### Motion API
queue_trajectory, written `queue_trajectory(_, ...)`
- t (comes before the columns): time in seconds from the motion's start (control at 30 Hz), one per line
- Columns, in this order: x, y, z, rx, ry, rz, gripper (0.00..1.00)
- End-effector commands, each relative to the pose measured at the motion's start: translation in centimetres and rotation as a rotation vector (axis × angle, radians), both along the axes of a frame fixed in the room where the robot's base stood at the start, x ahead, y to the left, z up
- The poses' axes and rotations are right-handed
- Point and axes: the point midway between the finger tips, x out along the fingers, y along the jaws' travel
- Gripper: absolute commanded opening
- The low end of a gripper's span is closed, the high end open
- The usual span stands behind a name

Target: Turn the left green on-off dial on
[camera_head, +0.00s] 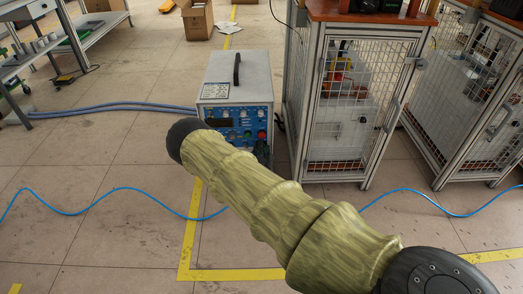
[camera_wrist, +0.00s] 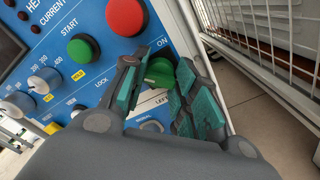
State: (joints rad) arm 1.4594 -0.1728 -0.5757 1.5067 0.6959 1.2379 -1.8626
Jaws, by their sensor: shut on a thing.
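The induction heater (camera_head: 235,82) is a grey box with a blue front panel, standing on the floor in the head view. In the wrist view its blue panel (camera_wrist: 96,75) is tilted. The green on-off dial (camera_wrist: 160,71) is at the panel's lower right edge, near the word "ON". My gripper (camera_wrist: 162,84) is shut on this green dial, with one teal-padded finger on each side of it. The fingers hide part of the dial and its markings. In the head view my arm covers part of the panel, and the gripper is mostly hidden.
A red button (camera_wrist: 126,16), a green button (camera_wrist: 83,48) and grey knobs (camera_wrist: 45,81) are on the panel. A wire-mesh cabinet (camera_head: 350,110) stands close to the heater's right. Blue hoses (camera_head: 120,107) run left, and a blue cable (camera_head: 110,192) crosses the floor.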

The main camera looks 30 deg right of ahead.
Motion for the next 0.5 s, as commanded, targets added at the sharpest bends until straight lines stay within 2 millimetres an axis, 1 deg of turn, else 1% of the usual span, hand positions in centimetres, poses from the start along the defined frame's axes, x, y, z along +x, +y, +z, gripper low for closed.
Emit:
queue_trajectory(0.27, -0.12, -0.12, -0.01, 0.145, -0.087, -0.003, 0.05)
queue_trajectory(0.5, -0.10, -0.11, 0.02, 0.336, -0.204, -0.003, 0.05)
